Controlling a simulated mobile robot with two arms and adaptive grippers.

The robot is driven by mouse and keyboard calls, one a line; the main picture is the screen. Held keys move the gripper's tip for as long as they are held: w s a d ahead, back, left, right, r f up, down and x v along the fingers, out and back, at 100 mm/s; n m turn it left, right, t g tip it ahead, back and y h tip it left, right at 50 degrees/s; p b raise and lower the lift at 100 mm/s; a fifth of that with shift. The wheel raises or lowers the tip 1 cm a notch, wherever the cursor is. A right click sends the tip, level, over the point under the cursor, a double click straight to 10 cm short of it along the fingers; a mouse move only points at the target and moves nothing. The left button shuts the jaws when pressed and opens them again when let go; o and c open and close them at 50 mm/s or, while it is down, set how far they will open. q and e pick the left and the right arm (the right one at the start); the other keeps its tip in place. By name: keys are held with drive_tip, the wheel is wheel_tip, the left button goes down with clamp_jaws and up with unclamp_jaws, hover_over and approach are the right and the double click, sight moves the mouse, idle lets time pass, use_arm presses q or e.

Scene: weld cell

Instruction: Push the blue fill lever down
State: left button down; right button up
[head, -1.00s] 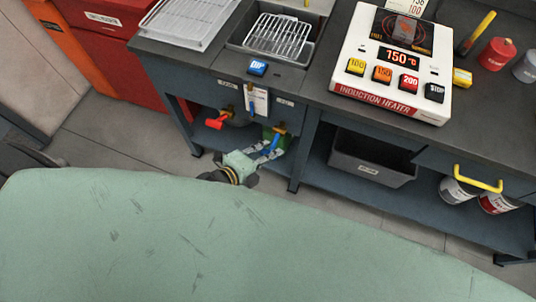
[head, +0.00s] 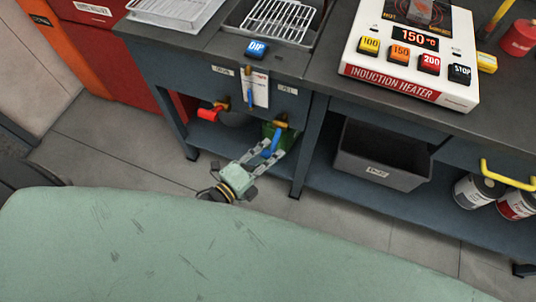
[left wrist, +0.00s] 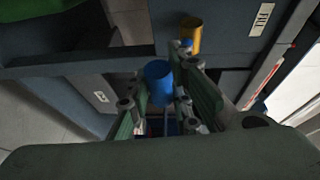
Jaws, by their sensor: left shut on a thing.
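The blue fill lever (head: 271,141) hangs slanting down and to the left from a brass valve fitting (head: 281,124) under the bench front. In the left wrist view, the blue lever (left wrist: 158,82) shows as a round-ended piece between the fingers, with the brass part (left wrist: 191,36) beyond it and a FILL label (left wrist: 263,20) at the upper right. My left gripper (head: 267,153) is shut on the blue lever, with a pale green finger on each side. The fingers hide part of the lever. My right gripper is in neither view.
A red-handled valve (head: 212,111) is left of the lever. A blue DIP button (head: 257,49) is on the bench above. A bench leg (head: 309,150) and a grey bin (head: 383,160) stand to the right. The lower shelf lies behind the gripper.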

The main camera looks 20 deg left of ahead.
use_arm(q)
drive_tip(key=shift+s+d+f, duration=0.1)
drive_tip(key=shift+s+d, duration=0.05)
drive_tip(key=shift+d, duration=0.1)
drive_tip(key=c, duration=1.6)
unclamp_jaws()
drive_tip(key=shift+o, duration=0.2)
drive_tip(key=v, duration=1.2)
drive_tip(key=shift+a, duration=0.25)
